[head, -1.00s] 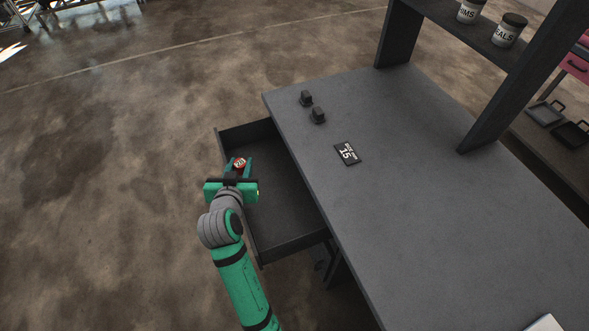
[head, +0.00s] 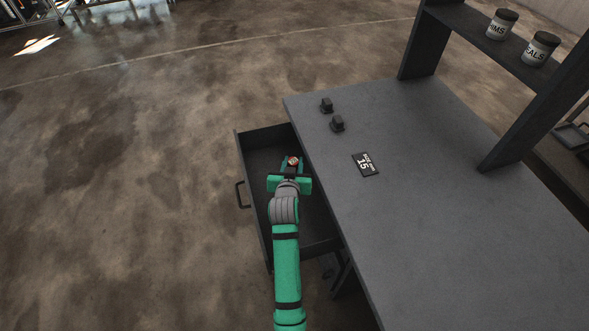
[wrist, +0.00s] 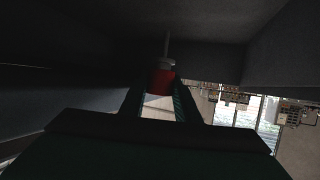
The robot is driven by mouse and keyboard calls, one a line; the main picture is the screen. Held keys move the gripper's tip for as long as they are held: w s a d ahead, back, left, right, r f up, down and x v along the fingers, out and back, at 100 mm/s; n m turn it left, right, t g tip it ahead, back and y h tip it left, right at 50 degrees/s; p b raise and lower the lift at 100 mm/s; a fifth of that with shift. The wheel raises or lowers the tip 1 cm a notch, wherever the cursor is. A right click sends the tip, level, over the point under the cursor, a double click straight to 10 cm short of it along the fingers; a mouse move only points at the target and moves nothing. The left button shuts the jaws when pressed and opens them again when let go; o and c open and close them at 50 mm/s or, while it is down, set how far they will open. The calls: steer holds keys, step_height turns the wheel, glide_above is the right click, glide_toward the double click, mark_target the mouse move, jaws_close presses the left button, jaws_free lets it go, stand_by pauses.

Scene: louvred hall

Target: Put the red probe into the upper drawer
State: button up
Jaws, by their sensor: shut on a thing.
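The red probe (wrist: 161,80) is held between the two fingers of my gripper (wrist: 160,98) in the wrist view, with a thin pale stem pointing away from the red part. In the head view the probe's round end (head: 293,161) shows between the fingertips of my gripper (head: 292,165). The open upper drawer (head: 255,222) sticks out to the left from under the desk. My gripper is over the drawer's interior, close to the desk edge. In the wrist view dark surfaces surround the probe. I cannot tell whether the probe touches the drawer floor.
The grey desk (head: 430,210) lies right of the drawer, with two small dark blocks (head: 337,124) and a black card (head: 365,164) on it. A shelf (head: 480,40) bears two labelled jars (head: 540,48). The drawer handle (head: 241,195) faces open floor at left.

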steer(key=shift+w+d+f, duration=0.15)
steer(key=shift+d+f, duration=0.05)
steer(key=shift+f, duration=0.05)
step_height(320, 180, down, 3)
steer(key=shift+w+f, duration=0.1)
steer(key=shift+a, duration=0.15)
steer(key=shift+f, duration=0.15)
steer(key=shift+f, duration=0.4)
steer(key=o, duration=1.1)
steer(key=shift+c, duration=0.2)
steer(key=shift+r, duration=0.1)
